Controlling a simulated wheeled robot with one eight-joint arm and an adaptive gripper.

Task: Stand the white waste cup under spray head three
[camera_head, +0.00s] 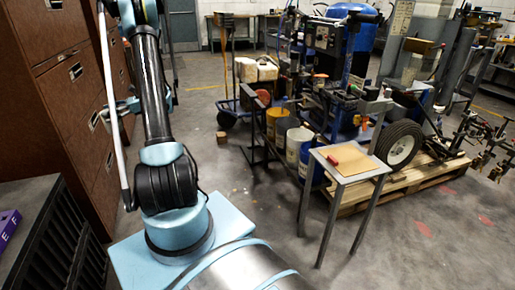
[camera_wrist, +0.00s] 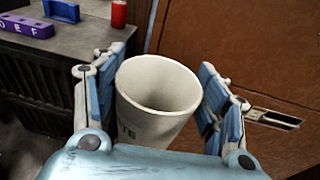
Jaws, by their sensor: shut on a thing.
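The white waste cup (camera_wrist: 153,125) fills the middle of the wrist view, with its mouth toward the camera and part of some dark lettering on its side. My gripper (camera_wrist: 160,72) has one blue-padded finger on each side of the cup and is shut on it. The cup's lower part is hidden behind my gripper's body. In the head view I cannot clearly make out the cup. The line striper (camera_head: 403,143) seems to be the wheeled machine on the wooden pallet at right. Its spray heads are too small to tell apart.
Brown drawer cabinets (camera_head: 60,75) stand close at left. A dark-topped unit (camera_head: 32,200) at lower left bears a purple lettered block (camera_head: 8,228). A small table (camera_head: 350,165) with a red object stands before the pallet (camera_head: 395,190). The floor between is mostly clear.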

